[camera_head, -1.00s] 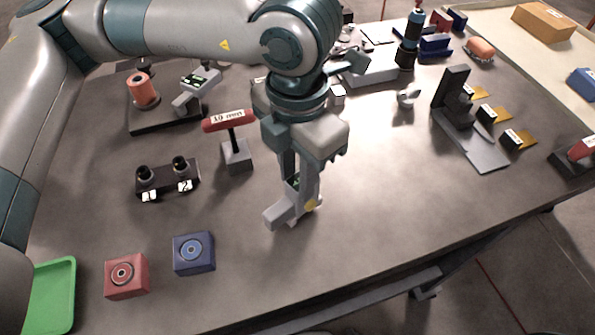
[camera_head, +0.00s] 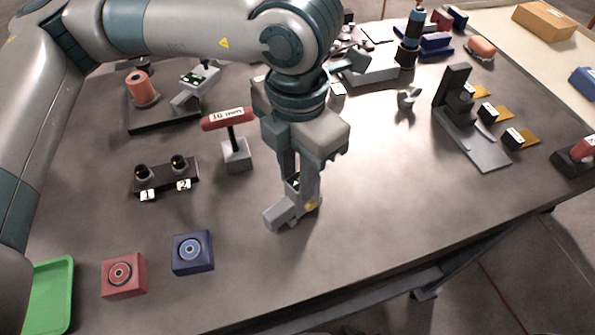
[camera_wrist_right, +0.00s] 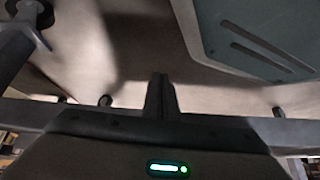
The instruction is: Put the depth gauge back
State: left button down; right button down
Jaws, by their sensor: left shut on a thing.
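My left gripper (camera_head: 303,190) is shut on the depth gauge (camera_head: 282,213), a grey stepped tool with a small green display, low over the middle of the table. The fingers hide part of the gauge, and I cannot tell whether it touches the table. A similar grey tool with a green display (camera_head: 196,85) rests at the back left beside an orange spool on a dark base (camera_head: 160,121). My right gripper (camera_wrist_right: 161,96) shows only in the right wrist view, where its dark fingers are together with nothing visible between them.
A red-topped T-handle stand (camera_head: 237,155), a black two-post holder (camera_head: 166,177) labelled 1 and 2, and red (camera_head: 124,285) and blue (camera_head: 192,262) blocks stand left of the gripper. A black angled stand (camera_head: 480,145) is at right.

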pick_arm(q)
jog(key=shift+f, duration=0.1)
pick_arm(e)
jog(key=shift+w+a+r, duration=0.1)
jog(key=shift+w+r, duration=0.05)
jog(key=shift+w, duration=0.3)
jog(key=shift+w+a, duration=0.1)
pick_arm(q)
jog(key=shift+f+b, duration=0.15)
jog(key=shift+b, duration=0.25)
pick_arm(e)
jog(key=shift+w+a+r+t, duration=0.2)
jog(key=shift+w+r+t, duration=0.1)
jog(key=shift+w, duration=0.15)
jog(key=shift+w+a, duration=0.1)
pick_arm(q)
jog(key=shift+f, duration=0.1)
pick_arm(e)
jog(key=shift+w+a+r, duration=0.1)
jog(key=shift+w+r, duration=0.1)
jog(key=shift+w, duration=0.15)
pick_arm(q)
jog(key=c, duration=1.4)
grip_release()
pick_arm(e)
jog(key=shift+r, duration=0.2)
